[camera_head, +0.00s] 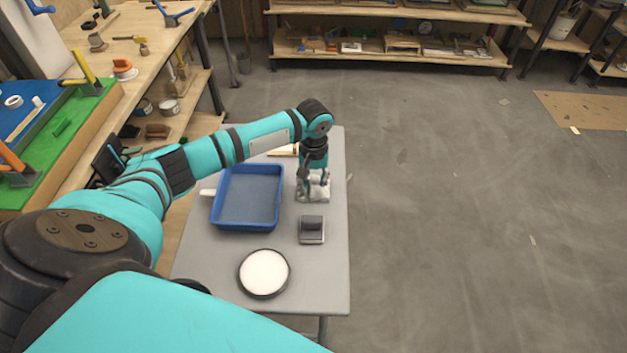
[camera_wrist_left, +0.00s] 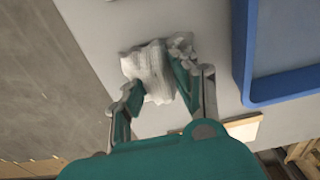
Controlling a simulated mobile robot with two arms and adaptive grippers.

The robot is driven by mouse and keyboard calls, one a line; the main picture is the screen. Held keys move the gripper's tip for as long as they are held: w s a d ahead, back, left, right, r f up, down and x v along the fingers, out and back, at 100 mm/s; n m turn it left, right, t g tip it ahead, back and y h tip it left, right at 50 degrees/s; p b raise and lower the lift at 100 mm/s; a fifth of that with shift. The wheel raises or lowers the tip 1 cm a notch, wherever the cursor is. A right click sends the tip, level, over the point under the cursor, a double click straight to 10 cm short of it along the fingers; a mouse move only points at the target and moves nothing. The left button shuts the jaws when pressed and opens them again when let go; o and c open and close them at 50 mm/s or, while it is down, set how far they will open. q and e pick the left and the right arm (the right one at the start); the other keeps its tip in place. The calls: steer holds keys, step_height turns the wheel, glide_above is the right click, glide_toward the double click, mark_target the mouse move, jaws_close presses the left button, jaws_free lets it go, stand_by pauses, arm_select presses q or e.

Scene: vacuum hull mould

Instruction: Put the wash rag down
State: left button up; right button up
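The white, crumpled wash rag (camera_head: 314,194) lies on the grey table (camera_head: 215,264), right of the blue tray. It also shows in the left wrist view (camera_wrist_left: 146,66), spread unevenly under and between the fingers. My left gripper (camera_head: 313,184) points down at the rag, close to the table top. In the left wrist view its fingertips (camera_wrist_left: 158,90) stand apart, with rag surface showing between them. Part of the rag is hidden behind the fingers. My right gripper is not in view.
A blue tray (camera_head: 214,206) stands left of the rag. A grey block-like tool (camera_head: 312,230) and a round white-topped container (camera_head: 264,273) are nearer. A wooden strip (camera_wrist_left: 243,127) lies behind the gripper.

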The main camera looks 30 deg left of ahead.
mark_target(313, 182)
arm_select(q)
steer(key=shift+o, duration=1)
steer(key=shift+r, duration=0.25)
step_height(313, 182, up, 12)
steer(key=p, duration=0.1)
steer(key=shift+s+f, duration=0.1)
steer(key=shift+f, duration=0.05)
